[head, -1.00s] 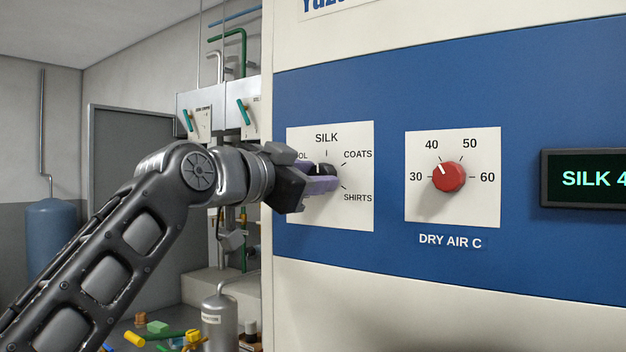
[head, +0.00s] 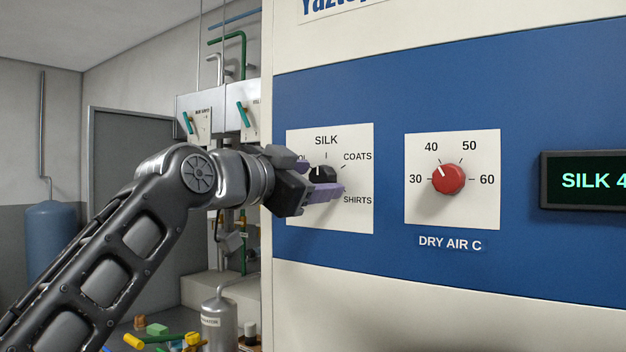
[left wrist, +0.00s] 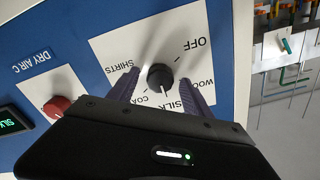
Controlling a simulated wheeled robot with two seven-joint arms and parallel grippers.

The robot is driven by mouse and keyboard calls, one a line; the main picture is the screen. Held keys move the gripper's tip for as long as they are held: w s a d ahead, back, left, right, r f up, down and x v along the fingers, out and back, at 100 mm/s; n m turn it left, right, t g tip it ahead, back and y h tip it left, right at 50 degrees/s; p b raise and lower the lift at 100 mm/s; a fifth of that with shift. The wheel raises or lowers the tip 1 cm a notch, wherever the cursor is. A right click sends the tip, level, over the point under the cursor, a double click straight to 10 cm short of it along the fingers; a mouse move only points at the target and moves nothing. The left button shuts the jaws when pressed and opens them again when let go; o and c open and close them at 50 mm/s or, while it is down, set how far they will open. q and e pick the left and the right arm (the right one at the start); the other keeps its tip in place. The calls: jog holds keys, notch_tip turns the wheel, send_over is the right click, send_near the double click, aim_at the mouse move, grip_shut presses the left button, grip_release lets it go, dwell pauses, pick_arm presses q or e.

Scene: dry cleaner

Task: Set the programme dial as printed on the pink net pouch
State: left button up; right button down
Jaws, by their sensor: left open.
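The programme dial (head: 324,174) is a black round knob on a white plate (head: 352,215), marked SILK, COATS and SHIRTS; OFF and a partly covered WOOL label also show in the left wrist view. There the knob (left wrist: 160,77) has its white mark towards SILK. My left gripper (head: 322,181) is open, with its purple fingers on either side of the knob; in the left wrist view (left wrist: 160,92) gaps show between the knob and both fingers. The display (head: 592,180) reads "SILK 4", cut off by the frame edge. The pink net pouch is not in view.
A red DRY AIR C knob (head: 448,177), set near 40, is on the panel right of the programme dial. Two valve boxes with green levers (head: 245,112), pipes and a blue tank (head: 53,240) stand behind my left arm. Small coloured items lie low at left.

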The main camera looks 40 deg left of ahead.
pick_arm(q)
jog(key=s+b, duration=0.2)
jog(key=s, duration=0.5)
jog(key=shift+s, duration=0.4)
dwell(0.3)
